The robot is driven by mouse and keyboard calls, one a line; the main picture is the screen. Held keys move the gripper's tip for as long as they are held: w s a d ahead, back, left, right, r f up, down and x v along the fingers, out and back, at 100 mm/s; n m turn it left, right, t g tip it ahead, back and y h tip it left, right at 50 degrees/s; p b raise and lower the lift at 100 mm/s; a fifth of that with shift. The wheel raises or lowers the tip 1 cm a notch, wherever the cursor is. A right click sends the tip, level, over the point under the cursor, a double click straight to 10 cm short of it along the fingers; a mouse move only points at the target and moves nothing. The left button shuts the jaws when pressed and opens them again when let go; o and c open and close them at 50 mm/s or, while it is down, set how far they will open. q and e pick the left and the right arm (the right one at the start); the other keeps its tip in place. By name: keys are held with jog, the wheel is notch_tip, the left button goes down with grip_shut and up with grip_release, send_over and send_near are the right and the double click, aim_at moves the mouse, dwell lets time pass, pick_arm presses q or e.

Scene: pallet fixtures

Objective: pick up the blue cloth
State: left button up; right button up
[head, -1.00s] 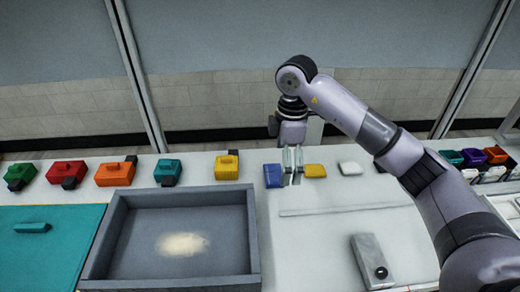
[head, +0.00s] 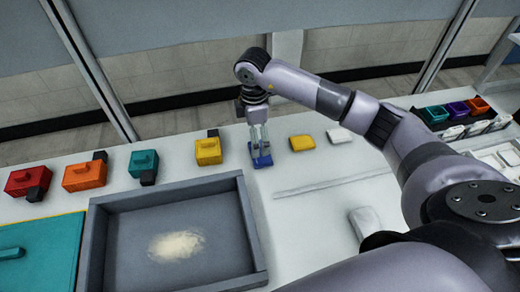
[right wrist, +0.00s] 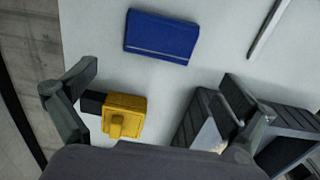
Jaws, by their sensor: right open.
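The blue cloth (head: 260,160) is a small flat folded block on the white table, in the row of coloured items behind the grey tray. My right gripper (head: 260,148) is open with its fingers pointing down at the cloth and partly covering it in the head view. I cannot tell there whether they touch it. In the right wrist view the cloth (right wrist: 161,36) lies at the top, ahead of the spread fingers (right wrist: 170,95), with nothing between them gripping it. My left gripper is not in view.
A yellow box (head: 208,151) sits left of the cloth, and a yellow cloth (head: 302,142) and white cloth (head: 339,135) sit right. A grey tray (head: 92,250) holding pale powder stands in front. Coloured bins (head: 457,110) are at the far right.

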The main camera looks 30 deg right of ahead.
aim_at(262, 162)
notch_tip(262, 162, down, 2)
jog(key=shift+f, duration=0.1)
jog(key=shift+d+f+p, duration=0.15)
jog(key=shift+f+p, duration=0.2)
jog(key=shift+p, duration=0.15)
notch_tip(262, 162, down, 4)
jog(key=shift+d+r+p, duration=0.15)
jog(key=shift+r+p, duration=0.05)
jog(key=shift+p, duration=0.45)
jog(key=shift+f, duration=0.35)
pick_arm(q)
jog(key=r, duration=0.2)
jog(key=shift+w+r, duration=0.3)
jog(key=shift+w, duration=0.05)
pick_arm(e)
jog(key=c, duration=1)
jog(key=shift+w+r, duration=0.1)
jog(key=shift+c, duration=0.2)
